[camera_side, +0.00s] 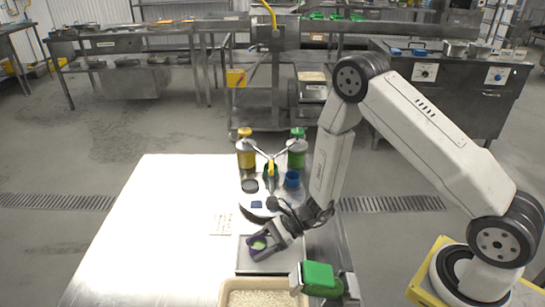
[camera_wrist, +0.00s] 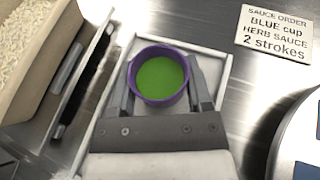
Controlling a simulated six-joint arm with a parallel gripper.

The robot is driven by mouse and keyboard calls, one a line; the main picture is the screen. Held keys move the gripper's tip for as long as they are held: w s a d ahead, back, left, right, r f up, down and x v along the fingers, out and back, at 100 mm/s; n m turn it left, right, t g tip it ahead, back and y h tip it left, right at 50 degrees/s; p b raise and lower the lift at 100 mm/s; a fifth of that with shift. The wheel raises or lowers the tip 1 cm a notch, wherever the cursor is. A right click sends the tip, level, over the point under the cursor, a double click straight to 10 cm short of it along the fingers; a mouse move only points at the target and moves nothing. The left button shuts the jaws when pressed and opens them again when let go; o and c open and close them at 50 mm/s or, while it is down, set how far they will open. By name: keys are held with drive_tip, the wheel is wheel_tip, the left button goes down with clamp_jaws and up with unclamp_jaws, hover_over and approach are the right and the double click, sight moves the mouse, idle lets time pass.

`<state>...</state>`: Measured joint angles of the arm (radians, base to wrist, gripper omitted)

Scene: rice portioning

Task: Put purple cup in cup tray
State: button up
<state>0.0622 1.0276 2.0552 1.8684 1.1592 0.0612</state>
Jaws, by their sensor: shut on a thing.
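The purple cup (camera_wrist: 158,79) holds green sauce and is upright. My gripper (camera_wrist: 161,82) is shut on it, with one finger on each side of its wall. In the side view the purple cup (camera_side: 256,247) is low over the left part of the cup tray (camera_side: 268,265), a shallow pale metal tray. In the wrist view the cup tray (camera_wrist: 182,40) shows around the cup and fingers. I cannot tell whether the cup's base touches the tray floor. My gripper (camera_side: 260,242) hides part of the cup and tray.
A rice container (camera_side: 226,292) is at the front, beside a green block-like part (camera_side: 318,275). Behind the tray is a round white stand (camera_side: 262,212) with a blue cup (camera_side: 292,180). Yellow (camera_side: 246,152) and green (camera_side: 297,150) bottles stand behind. An order card (camera_wrist: 275,32) lies nearby. The table's left is clear.

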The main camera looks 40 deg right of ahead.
drive_tip(key=shift+f, duration=0.1)
drive_tip(key=o, duration=1.3)
drive_tip(key=shift+d+r, duration=0.2)
drive_tip(key=shift+r, duration=0.05)
drive_tip(key=v, duration=1.1)
drive_tip(key=shift+s+d, duration=0.15)
drive_tip(key=shift+d, duration=0.1)
